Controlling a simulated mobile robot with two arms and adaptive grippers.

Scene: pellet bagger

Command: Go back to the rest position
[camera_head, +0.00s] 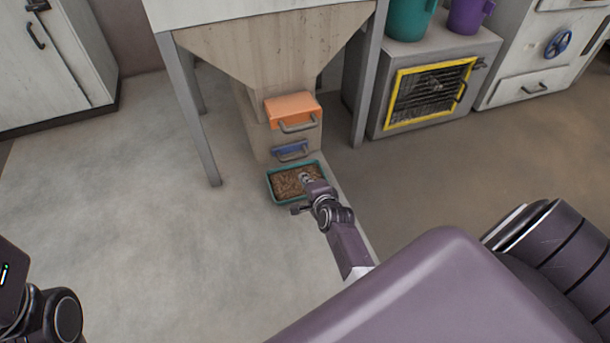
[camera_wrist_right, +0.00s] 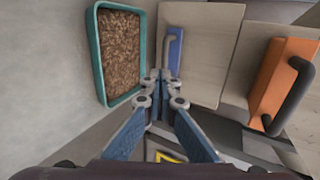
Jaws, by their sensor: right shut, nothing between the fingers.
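My right gripper (camera_head: 303,194) is in front of the pellet machine, low near a teal tray (camera_head: 271,190) of brown pellets. In the right wrist view my right gripper (camera_wrist_right: 160,75) has its fingers together, with nothing between them. Its tips appear close to a blue drawer (camera_wrist_right: 175,52) with a handle; I cannot tell whether they touch it. The teal tray (camera_wrist_right: 97,52) lies to the left there. In the head view the gripper partly covers the tray. A dark part of my left arm shows at the lower left, but the left gripper's fingers do not show.
The hopper (camera_head: 265,50) stands on grey legs, with an orange drawer (camera_head: 292,106) above the blue drawer (camera_head: 291,150). A cabinet with a yellow-framed door (camera_head: 432,88) bears a teal bucket (camera_head: 409,18) and a purple bucket (camera_head: 468,14). The floor (camera_head: 110,190) at left is clear.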

